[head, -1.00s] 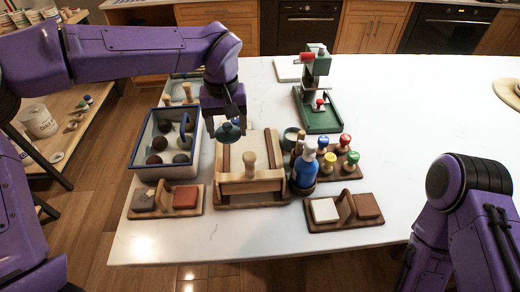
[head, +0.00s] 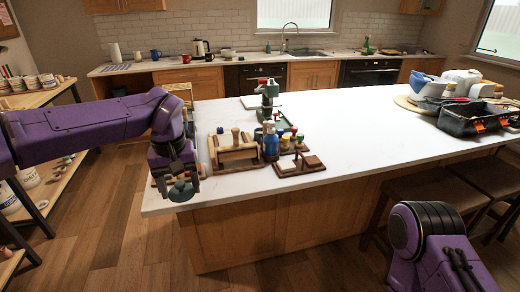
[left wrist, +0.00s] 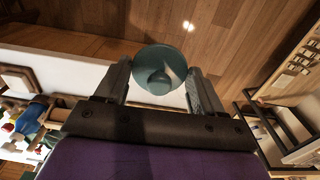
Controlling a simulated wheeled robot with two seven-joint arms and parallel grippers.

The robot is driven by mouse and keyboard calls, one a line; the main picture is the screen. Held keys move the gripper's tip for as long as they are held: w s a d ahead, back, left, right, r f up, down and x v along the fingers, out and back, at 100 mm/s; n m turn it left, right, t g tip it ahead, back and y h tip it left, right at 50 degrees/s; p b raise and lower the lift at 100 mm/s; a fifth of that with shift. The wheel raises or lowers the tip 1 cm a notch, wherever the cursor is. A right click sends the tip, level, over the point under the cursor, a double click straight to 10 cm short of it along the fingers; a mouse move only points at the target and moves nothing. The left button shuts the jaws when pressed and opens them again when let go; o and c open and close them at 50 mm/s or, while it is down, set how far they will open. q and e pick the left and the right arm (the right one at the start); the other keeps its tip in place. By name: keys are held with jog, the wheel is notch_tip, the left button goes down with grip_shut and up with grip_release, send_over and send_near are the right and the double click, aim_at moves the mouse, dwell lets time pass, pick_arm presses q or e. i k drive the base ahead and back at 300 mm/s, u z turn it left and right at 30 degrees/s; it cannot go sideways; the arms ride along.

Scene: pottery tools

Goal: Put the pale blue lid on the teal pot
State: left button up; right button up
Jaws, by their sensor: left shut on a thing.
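My left gripper (head: 176,186) is shut on the round lid (head: 181,192), a dull blue-green disc with a knob. It holds the lid in the air by the counter's near left corner. In the left wrist view the lid (left wrist: 160,68) sits between both fingers, with wooden floor and the counter edge behind it. A small teal pot (head: 258,133) seems to stand on the counter just behind the blue bottle, mostly hidden, well to the right of the lid. My right gripper is out of view; only my right arm shows.
The wooden press block (head: 235,152), blue bottle (head: 270,146), knobbed stamps (head: 286,142) and a near wooden holder (head: 298,164) crowd the counter's left part. A green stand (head: 269,98) is behind. The counter's middle (head: 370,125) is clear. A dark tool bin (head: 470,118) is far right.

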aim_at(261, 132)
jog(key=u, duration=0.25)
jog(key=i, duration=1.25)
jog(key=z, duration=0.6)
jog(key=i, duration=0.35)
jog(key=z, duration=0.25)
